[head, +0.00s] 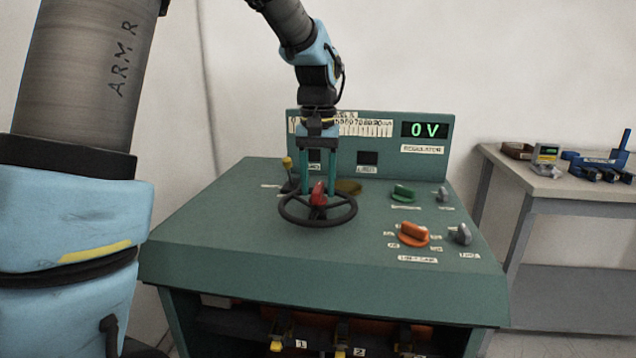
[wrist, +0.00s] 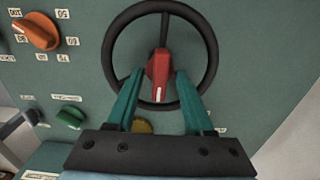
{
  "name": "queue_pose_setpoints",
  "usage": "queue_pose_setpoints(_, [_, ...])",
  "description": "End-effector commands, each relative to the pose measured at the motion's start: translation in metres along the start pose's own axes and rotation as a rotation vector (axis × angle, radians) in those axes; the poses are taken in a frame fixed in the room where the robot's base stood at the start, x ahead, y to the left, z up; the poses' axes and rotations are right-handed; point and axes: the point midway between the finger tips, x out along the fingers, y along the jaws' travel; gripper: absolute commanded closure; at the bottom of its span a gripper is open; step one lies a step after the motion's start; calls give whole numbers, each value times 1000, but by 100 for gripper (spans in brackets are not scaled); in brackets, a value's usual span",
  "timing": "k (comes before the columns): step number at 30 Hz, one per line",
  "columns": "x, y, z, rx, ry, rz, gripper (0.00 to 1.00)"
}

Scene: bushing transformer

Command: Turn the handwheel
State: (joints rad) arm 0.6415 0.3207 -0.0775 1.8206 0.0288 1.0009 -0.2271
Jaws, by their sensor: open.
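The black handwheel (head: 318,222) lies on the sloping green console top in the head view. In the wrist view its rim and spokes (wrist: 117,50) show, with a red pointer knob (wrist: 160,72) at its hub. My gripper (head: 318,190) comes down from above onto the hub. In the wrist view its two green fingers (wrist: 159,76) stand open, one on each side of the red knob. I cannot tell whether either finger touches it. The display (head: 424,130) on the back panel reads 0 V.
An orange knob (head: 413,234), a green knob (head: 402,193) and grey knobs sit right of the wheel. A yellow-tipped lever (head: 288,165) stands close behind it on the left. A side table (head: 545,185) with tools is at the right.

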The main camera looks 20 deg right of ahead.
Motion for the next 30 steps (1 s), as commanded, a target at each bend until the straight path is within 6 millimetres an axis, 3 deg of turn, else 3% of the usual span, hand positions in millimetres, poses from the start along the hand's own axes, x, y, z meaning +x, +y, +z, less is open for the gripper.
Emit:
queue_pose_setpoints(2, [0, 0, 0, 0, 0, 0, 51])
queue_pose_setpoints(15, [0, 0, 0, 0, 0, 0, 100])
queue_pose_setpoints(30, [0, 0, 0, 0, 0, 0, 100])
